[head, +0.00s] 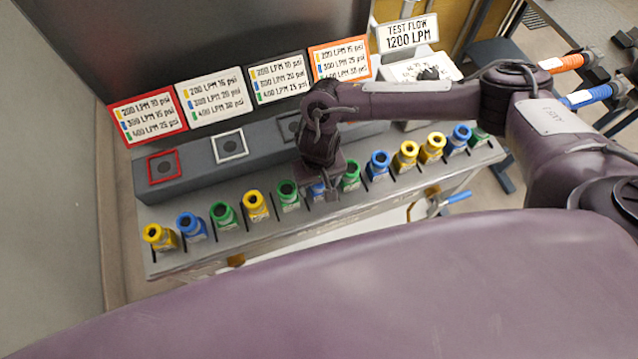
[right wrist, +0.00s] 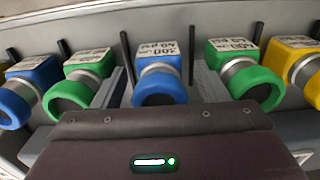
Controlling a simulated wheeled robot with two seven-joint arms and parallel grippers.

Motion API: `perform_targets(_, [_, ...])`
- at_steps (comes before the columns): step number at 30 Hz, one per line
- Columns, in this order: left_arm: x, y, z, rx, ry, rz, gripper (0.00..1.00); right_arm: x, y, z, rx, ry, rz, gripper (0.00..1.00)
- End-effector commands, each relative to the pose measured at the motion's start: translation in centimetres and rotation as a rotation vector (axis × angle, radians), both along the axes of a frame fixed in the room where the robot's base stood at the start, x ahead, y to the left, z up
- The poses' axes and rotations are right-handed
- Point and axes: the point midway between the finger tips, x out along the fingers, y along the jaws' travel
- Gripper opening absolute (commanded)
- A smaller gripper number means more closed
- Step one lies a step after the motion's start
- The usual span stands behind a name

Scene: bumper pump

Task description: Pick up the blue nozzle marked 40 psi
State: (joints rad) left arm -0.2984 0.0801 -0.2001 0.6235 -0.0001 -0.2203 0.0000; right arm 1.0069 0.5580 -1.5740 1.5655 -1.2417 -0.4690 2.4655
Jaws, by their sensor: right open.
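A blue nozzle (right wrist: 160,88) stands in the middle of the right wrist view, with an upside-down label that seems to read 300 and 40 psi. In the head view this blue nozzle (head: 318,190) is mostly hidden under my right gripper (head: 322,190). My right gripper is open, with its grey fingers (right wrist: 160,84) on either side of the blue nozzle; I cannot tell whether they touch it. Other blue nozzles stand at the left (head: 190,226), right of the gripper (head: 379,164) and far right (head: 460,137). My left gripper is not in view.
A green nozzle stands close on each side, left (head: 288,194) and right (head: 350,175), with thin black dividers between. Yellow nozzles share the grey rack (head: 225,250). Behind it is a ledge with framed sockets (head: 230,146) and flow signs (head: 210,95).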

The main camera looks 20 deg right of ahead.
Motion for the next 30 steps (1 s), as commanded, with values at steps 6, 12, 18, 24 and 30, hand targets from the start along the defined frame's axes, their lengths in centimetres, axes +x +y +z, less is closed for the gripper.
perform_targets(6, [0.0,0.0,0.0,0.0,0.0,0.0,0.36,0.0,0.0,0.0,0.0,0.0,0.0,0.42])
perform_targets(12, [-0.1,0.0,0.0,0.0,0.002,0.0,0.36,0.0,0.0,0.0,0.0,0.0,0.0,0.16])
perform_targets(18, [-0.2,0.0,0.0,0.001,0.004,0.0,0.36,0.0,0.0,0.1,0.0,-0.001,0.0,0.12])
perform_targets(24, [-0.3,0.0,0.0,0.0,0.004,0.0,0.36,0.0,0.0,0.6,0.0,0.0,0.0,0.12])
perform_targets(30, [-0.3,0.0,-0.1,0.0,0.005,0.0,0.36,0.1,0.1,3.1,0.003,-0.003,0.001,0.12])
